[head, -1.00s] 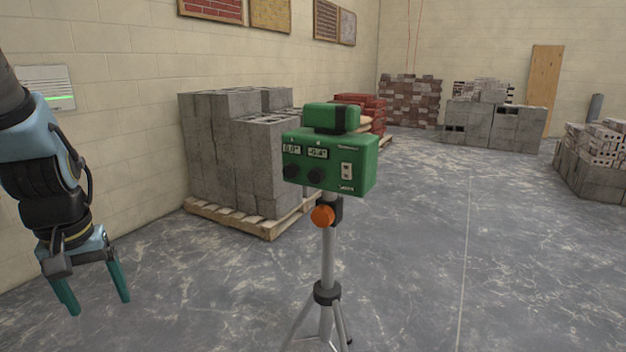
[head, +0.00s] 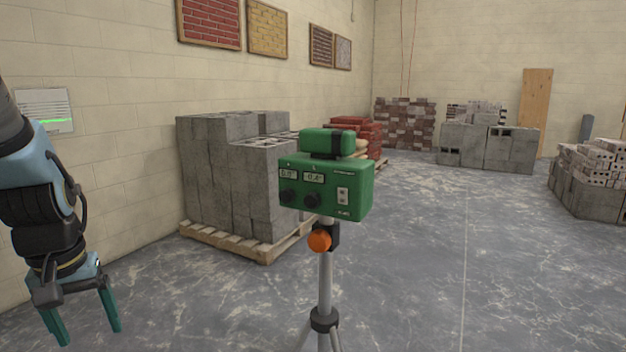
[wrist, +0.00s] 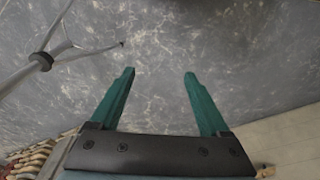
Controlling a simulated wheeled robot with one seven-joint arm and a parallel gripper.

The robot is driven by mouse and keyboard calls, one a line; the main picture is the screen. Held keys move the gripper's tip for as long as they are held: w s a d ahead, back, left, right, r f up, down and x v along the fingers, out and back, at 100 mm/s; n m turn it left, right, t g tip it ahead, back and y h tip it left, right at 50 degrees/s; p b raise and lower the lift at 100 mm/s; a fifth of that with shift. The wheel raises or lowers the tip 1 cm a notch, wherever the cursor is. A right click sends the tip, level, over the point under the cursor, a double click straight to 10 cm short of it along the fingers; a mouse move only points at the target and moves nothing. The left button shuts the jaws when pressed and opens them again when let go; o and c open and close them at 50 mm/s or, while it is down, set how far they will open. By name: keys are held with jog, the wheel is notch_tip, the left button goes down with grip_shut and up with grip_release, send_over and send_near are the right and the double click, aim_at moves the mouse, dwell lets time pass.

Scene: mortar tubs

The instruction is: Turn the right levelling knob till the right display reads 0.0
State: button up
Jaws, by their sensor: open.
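A green levelling instrument (head: 325,183) stands on a grey tripod (head: 325,275) in the middle of the head view. On its front are a left display (head: 288,174) and a right display (head: 314,177). The right display seems to show a negative value near -0.4, but it is too small to be sure. Below the displays are a black left knob (head: 287,197) and a black right knob (head: 311,201). My gripper (head: 84,332) hangs open and empty at the far left, pointing down, well apart from the instrument. In the wrist view its teal fingers (wrist: 160,78) are spread over bare floor.
A pallet (head: 240,241) of grey blocks (head: 235,180) stands behind the instrument to the left, by the wall. An orange tripod knob (head: 319,240) sits under the instrument. Tripod legs (wrist: 40,62) show in the wrist view.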

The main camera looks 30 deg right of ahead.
jog(key=w+d+f+m+t+b, duration=0.2)
jog(key=w+d+f+t+b, duration=0.15)
jog(key=w+d, duration=0.2)
jog(key=m+t+h+b, duration=0.5)
jog(key=m+h+b, duration=0.5)
jog(key=h+b, duration=0.5)
send_near(310, 203)
jog(key=shift+g, duration=0.25)
jog(key=p+x, duration=0.1)
jog(key=x, duration=0.7)
jog(key=shift+w+d+r+p, duration=0.1)
jog(key=shift+w+d+p, duration=0.1)
jog(key=shift+p, duration=0.2)
jog(key=shift+c, duration=0.2)
grip_shut()
